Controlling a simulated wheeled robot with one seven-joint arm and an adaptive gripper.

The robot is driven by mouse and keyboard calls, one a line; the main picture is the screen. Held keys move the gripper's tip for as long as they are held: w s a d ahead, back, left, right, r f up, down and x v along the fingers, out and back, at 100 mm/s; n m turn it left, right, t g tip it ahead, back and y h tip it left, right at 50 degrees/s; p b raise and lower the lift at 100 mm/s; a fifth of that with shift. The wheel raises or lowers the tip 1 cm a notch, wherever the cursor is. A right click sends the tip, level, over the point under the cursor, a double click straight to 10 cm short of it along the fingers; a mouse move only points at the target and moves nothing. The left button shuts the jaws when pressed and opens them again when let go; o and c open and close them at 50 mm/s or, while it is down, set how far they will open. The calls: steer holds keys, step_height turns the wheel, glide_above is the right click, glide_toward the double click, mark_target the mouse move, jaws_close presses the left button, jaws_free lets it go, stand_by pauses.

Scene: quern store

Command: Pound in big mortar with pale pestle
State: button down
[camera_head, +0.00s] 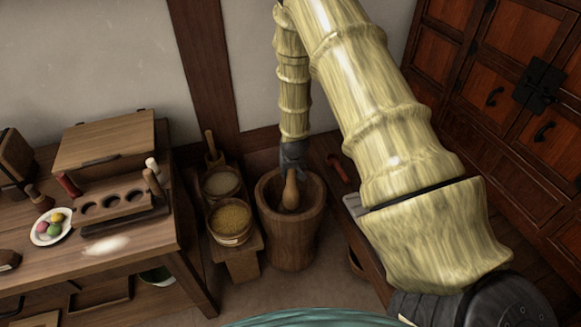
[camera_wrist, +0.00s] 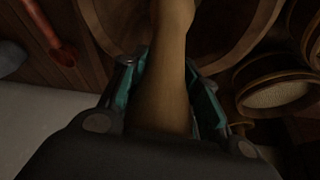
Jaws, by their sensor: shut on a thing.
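The big mortar (camera_head: 291,240) is a dark wooden tub standing on the floor, and its round mouth also shows in the wrist view (camera_wrist: 240,45). My gripper (camera_head: 292,160) is above the mouth, pointing down, shut on a tan wooden pestle (camera_head: 290,192). In the wrist view the pestle (camera_wrist: 160,100) runs between the two teal-lined fingers of my gripper (camera_wrist: 164,85). Its rounded lower end shows within the mortar's mouth in the head view. I cannot tell whether it touches the bottom, and the mortar's inside is mostly dark.
Left of the mortar, a low bench holds tubs of yellow grain (camera_head: 230,219) and pale grain (camera_head: 221,182). A table (camera_head: 150,248) at left bears a holed rack (camera_head: 112,203) and a plate of coloured balls (camera_head: 40,228). A red tool (camera_head: 338,171) lies right of the mortar, near cabinets (camera_head: 480,150).

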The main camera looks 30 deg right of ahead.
steer(key=shift+f+b, duration=0.45)
steer(key=shift+f, duration=1.4)
step_height(320, 180, up, 8)
steer(key=p, duration=0.5)
steer(key=shift+r+p, duration=0.1)
steer(key=shift+p, duration=0.2)
step_height(320, 180, up, 9)
steer(key=p, duration=0.6)
steer(key=shift+a, duration=0.1)
